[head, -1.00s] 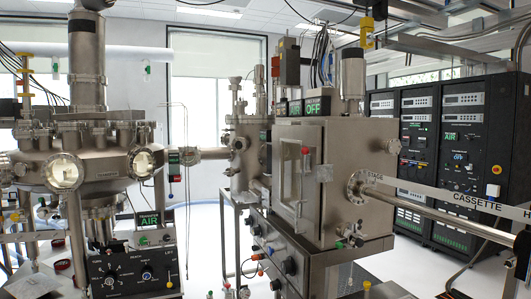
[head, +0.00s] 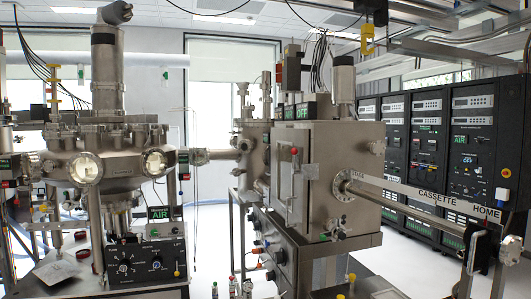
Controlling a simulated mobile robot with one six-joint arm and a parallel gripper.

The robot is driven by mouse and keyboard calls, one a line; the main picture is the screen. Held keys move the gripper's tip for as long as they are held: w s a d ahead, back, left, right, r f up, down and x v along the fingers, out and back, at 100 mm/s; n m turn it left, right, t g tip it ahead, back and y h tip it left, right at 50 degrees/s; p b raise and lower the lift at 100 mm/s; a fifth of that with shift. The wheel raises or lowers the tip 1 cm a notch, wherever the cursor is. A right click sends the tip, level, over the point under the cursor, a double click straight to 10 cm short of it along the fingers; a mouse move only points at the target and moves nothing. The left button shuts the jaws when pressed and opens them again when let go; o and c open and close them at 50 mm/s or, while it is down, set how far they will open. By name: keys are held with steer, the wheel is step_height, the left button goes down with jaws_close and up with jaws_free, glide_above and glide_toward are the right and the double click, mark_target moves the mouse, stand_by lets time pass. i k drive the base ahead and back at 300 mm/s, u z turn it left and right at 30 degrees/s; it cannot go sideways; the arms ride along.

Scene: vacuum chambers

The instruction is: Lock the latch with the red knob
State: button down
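A small red knob (head: 294,151) sits at the upper right edge of the door on the boxy metal chamber (head: 345,160) in the middle of the head view. The latch stem below the knob is thin and looks roughly upright. Whether it is engaged is too small to tell. The chamber door (head: 284,187) has a tall window and looks closed against the front face. A small plate (head: 312,172) is right of the knob. My gripper is not in view.
A long transfer rod (head: 410,208) sticks out of the chamber's right side, ending near the HOME label (head: 487,210). A round chamber (head: 115,165) stands at left above a control box (head: 145,265). Black racks (head: 475,140) line the right. Bottles (head: 240,286) stand at bottom centre.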

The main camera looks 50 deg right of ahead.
mark_target(294, 151)
steer(key=z, duration=0.65)
steer(key=i, duration=1.4)
steer(key=u, duration=0.65)
steer(key=k, duration=0.9)
steer(key=z, duration=0.2)
steer(key=i, duration=0.15)
steer(key=u, duration=0.1)
